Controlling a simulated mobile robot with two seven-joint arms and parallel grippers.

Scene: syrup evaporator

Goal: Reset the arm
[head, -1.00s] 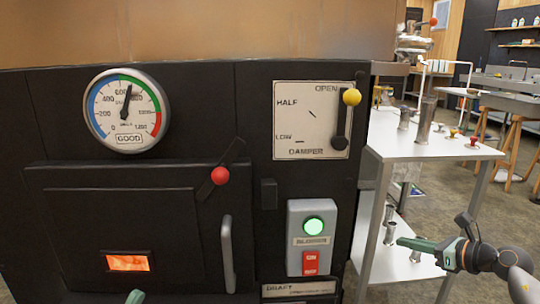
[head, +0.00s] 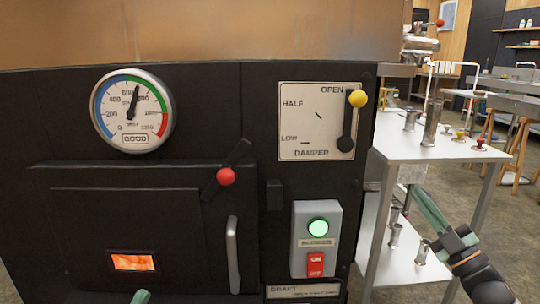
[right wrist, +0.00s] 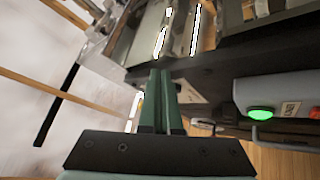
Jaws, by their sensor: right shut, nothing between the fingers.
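My right gripper (head: 428,208) is in the lower right of the head view, to the right of the evaporator front and before the white shelf table. Its green fingers are together and empty, pointing up and to the left. They also show in the right wrist view (right wrist: 160,90), closed side by side and touching nothing. Of my left gripper, only a small green tip (head: 141,296) shows at the bottom edge of the head view; its jaws cannot be judged.
The black evaporator front (head: 215,110) carries a gauge (head: 132,111), a damper lever with yellow knob (head: 357,98), a red-knobbed latch (head: 225,176) and a blower box with green light (head: 317,226). A white table (head: 400,145) with metal cups stands right.

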